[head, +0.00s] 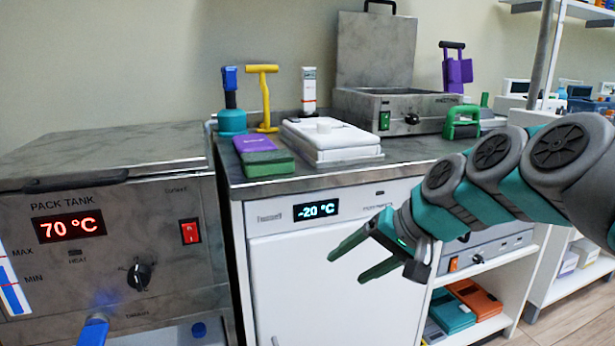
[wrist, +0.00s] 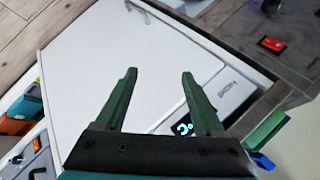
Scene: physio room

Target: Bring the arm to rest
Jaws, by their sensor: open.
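My gripper (head: 356,258) is at the end of my teal and grey arm, which reaches in from the right in the head view. Its two green fingers are apart with nothing between them. They are in front of the white freezer door (head: 318,285), below the counter edge. In the wrist view the open gripper (wrist: 158,82) shows with the white door (wrist: 95,65) behind its fingers. I cannot tell the exact gap between fingers and door.
The counter (head: 225,178) holds a white lidded tray (head: 335,155), purple and green blocks (head: 265,165), and an open metal heater (head: 385,100). The pack tank (head: 100,240), reading 70 °C, stands at left. A white shelf (head: 490,330) with folded packs is at right.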

